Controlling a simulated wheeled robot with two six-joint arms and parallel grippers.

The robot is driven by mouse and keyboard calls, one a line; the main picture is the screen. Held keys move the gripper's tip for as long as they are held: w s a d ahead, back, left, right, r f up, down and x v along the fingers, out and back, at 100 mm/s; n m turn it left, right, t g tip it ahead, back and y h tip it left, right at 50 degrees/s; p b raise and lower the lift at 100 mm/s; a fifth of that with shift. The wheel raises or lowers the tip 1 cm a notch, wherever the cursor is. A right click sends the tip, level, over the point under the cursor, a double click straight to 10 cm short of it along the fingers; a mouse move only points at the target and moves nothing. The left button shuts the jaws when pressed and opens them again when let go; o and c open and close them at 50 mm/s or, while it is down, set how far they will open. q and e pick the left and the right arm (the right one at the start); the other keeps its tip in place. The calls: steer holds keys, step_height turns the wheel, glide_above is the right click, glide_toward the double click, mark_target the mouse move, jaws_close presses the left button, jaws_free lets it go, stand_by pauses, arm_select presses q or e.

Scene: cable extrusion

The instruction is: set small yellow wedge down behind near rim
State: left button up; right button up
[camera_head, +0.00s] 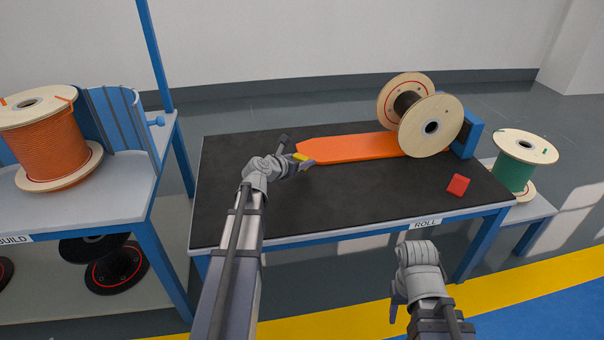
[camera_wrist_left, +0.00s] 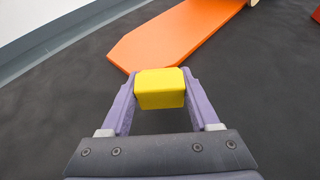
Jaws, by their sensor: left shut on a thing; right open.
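The small yellow wedge (camera_head: 301,157) is between the fingers of my left gripper (camera_head: 305,163), which is shut on it. The wedge (camera_wrist_left: 160,88) also shows in the left wrist view, held between the two purple fingertips, in front of the tip of the orange ramp. How far it is above the table I cannot tell. The large spool (camera_head: 440,124) with two pale wooden rims stands at the ramp's right end; its near rim faces me. My right gripper (camera_head: 396,310) is open and empty, low in front of the table; its fingers are partly hidden.
The orange ramp (camera_head: 350,148) lies on the black table mat (camera_head: 330,200). A red block (camera_head: 458,185) lies at the mat's right, and a blue stand (camera_head: 472,133) is beside the spool. A green spool (camera_head: 517,165) stands further right. An orange cable spool (camera_head: 45,145) stands on the left bench.

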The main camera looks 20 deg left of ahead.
mark_target(302, 175)
arm_select(q)
steer(key=shift+f+b, duration=1.75)
steer(key=shift+f, duration=0.1)
steer(key=shift+f, duration=0.15)
steer(key=o, duration=1.4)
